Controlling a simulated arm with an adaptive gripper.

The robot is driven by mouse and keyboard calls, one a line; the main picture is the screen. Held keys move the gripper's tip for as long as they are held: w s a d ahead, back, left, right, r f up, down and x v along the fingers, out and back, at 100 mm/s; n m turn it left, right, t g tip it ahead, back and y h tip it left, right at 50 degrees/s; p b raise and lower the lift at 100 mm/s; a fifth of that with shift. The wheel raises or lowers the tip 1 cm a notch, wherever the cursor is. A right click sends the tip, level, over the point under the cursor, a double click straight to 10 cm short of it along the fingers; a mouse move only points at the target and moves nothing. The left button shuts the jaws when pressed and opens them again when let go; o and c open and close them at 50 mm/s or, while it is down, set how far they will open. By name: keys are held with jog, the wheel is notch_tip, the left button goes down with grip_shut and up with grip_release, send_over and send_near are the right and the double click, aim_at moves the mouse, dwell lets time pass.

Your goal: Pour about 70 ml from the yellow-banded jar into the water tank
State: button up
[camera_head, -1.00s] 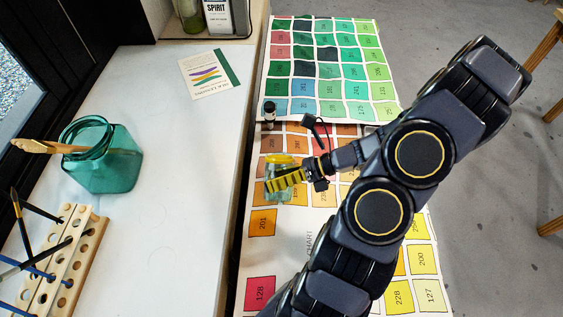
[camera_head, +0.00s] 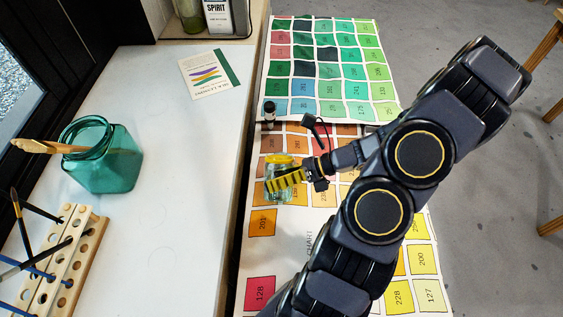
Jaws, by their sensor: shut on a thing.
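The yellow-banded jar (camera_head: 279,160) is small clear glass with a yellow band around its top, over the orange part of the colour chart. My gripper (camera_head: 284,180), with yellow-and-black striped fingers, is shut on its side. The jar looks close to upright; its contents and any gap beneath it are hard to make out. The water tank (camera_head: 118,165) appears to be the teal glass vessel on the white counter at left, apart from the jar.
A wooden rack (camera_head: 62,265) with several brushes stands at lower left. A leaflet (camera_head: 210,73) lies on the white counter (camera_head: 175,200), otherwise mostly clear in the middle. A small black-capped bottle (camera_head: 269,110) stands behind the jar. Bottles (camera_head: 218,16) stand at the back.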

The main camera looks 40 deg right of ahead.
dwell(0.3)
jog(key=shift+f+n, duration=0.15)
jog(key=shift+n, duration=0.15)
jog(key=shift+s+a+f+n+t+h, duration=0.25)
jog(key=shift+a+f+n+t+h, duration=0.1)
jog(key=shift+n+t+h, duration=0.2)
jog(key=f, duration=0.2)
jog(key=s+f+n+t+h, duration=0.1)
jog(key=f, duration=0.2)
jog(key=a+f+n, duration=0.1)
jog(key=f, duration=0.2)
jog(key=shift+s+a+n+t+h, duration=0.1)
jog(key=shift+s+n+t+h, duration=0.15)
jog(key=shift+s+a+f+n+t+h, duration=0.15)
jog(key=shift+s+a+n+t+h, duration=0.1)
jog(key=shift+s+n+t+h, duration=0.25)
jog(key=shift+w, duration=0.15)
